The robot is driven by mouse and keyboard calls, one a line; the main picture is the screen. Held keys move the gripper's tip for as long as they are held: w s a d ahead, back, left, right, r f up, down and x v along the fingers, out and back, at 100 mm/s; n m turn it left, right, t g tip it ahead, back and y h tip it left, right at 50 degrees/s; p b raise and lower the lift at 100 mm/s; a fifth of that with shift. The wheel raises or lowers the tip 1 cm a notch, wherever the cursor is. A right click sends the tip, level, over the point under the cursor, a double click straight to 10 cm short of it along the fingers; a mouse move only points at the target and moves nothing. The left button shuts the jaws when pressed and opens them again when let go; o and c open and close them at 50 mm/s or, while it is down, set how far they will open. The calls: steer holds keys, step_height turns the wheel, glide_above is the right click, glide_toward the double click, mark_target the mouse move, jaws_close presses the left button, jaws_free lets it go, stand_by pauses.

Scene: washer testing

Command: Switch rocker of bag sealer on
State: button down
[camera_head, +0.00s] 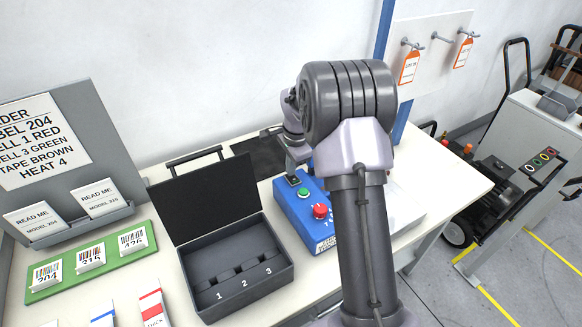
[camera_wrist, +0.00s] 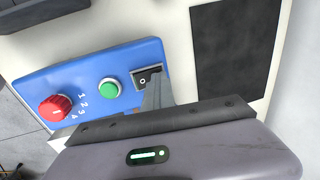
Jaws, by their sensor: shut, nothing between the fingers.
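The bag sealer is a blue control box (camera_head: 298,217) on the table, with a green button (camera_head: 303,193) and a red knob (camera_head: 320,211). In the wrist view the blue panel (camera_wrist: 75,75) carries the red knob (camera_wrist: 54,107) with printed numbers, the green button (camera_wrist: 110,88) and a small black rocker (camera_wrist: 148,77). A round white mark shows on the rocker; its tilt is hard to tell. My gripper (camera_wrist: 155,98) is shut and empty, with its fingertips right at the rocker, partly covering its near side. Contact cannot be told. In the head view my gripper (camera_head: 295,166) is over the box's far end.
An open black case (camera_head: 195,290) with numbered slots stands left of the sealer. A green label holder (camera_head: 60,288) and a grey sign board (camera_head: 105,150) are further left. A dark flat plate (camera_head: 258,155) lies behind. My arm hides part of the table's right side.

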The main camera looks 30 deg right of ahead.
mark_target(294, 179)
steer(key=shift+s, duration=0.8)
step_height(294, 179, up, 14)
steer(key=s+p, duration=0.2)
steer(key=p, duration=0.4)
steer(key=w+f, duration=0.1)
steer(key=f, duration=0.3)
steer(key=w+f, duration=0.1)
steer(key=f, duration=0.4)
steer(key=w+f+b, duration=0.1)
steer(key=f, duration=0.3)
steer(key=shift+w+a+f, duration=0.15)
steer(key=shift+w+f, duration=0.1)
steer(key=shift+f, duration=0.1)
